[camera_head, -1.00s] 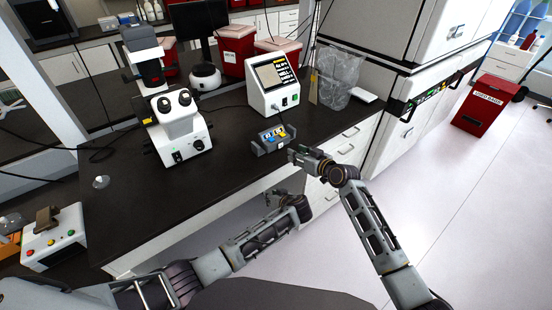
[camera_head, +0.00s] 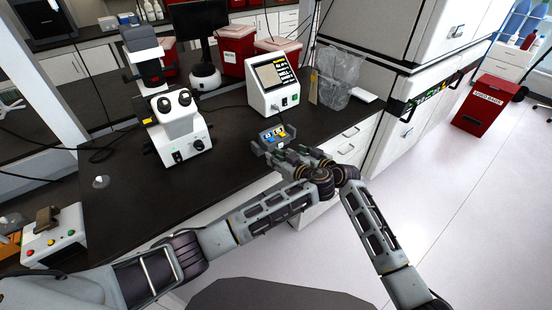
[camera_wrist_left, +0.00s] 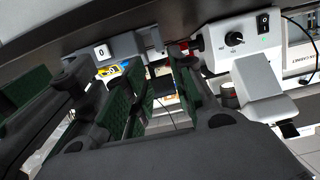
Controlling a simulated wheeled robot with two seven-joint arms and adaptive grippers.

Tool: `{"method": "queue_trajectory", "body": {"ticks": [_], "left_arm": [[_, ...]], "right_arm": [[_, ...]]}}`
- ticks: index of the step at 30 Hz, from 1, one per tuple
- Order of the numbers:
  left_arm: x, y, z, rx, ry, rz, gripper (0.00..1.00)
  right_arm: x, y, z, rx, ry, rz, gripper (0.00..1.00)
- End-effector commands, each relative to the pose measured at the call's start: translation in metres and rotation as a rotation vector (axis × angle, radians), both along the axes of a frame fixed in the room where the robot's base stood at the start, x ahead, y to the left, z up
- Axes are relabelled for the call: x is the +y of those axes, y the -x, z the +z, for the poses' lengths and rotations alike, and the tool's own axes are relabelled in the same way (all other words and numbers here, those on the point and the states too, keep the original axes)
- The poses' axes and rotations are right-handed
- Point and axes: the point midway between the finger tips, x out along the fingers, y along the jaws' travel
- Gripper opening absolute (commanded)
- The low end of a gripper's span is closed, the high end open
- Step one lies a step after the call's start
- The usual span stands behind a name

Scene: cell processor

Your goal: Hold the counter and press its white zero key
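The counter (camera_head: 262,141) is a small grey device with blue, yellow and white keys, at the front edge of the dark bench. In the left wrist view its grey body (camera_wrist_left: 126,46) shows the white zero key (camera_wrist_left: 102,52) close up, beside yellow and blue keys. My left gripper (camera_head: 276,157) is just in front of the counter. In the left wrist view my left gripper (camera_wrist_left: 150,85) has its green-padded fingers apart, with nothing clearly between them. My right gripper (camera_head: 298,155) is at the counter's right side, partly overlapped by the left; its fingers and any contact are unclear.
A white microscope (camera_head: 180,130) stands left on the bench (camera_head: 125,205). A white box with a screen (camera_head: 274,98) stands behind the counter, with a clear bag-lined bin (camera_head: 338,75) to its right. Open bench top lies left of the counter.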

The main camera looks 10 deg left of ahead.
Motion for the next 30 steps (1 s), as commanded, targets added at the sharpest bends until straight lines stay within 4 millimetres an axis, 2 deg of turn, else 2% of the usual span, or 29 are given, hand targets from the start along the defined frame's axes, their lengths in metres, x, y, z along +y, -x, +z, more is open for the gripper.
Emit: {"method": "queue_trajectory", "body": {"ticks": [13,30], "left_arm": [[0.009,-0.009,-0.004,0.0,-0.002,0.001,0.25],[0.055,-0.052,-0.023,0.001,-0.002,0.0,0.25]], "right_arm": [[0.0,0.0,0.0,0.0,0.0,0.0,0.36],[0.0,0.0,0.0,0.0,0.0,0.0,0.36]]}}
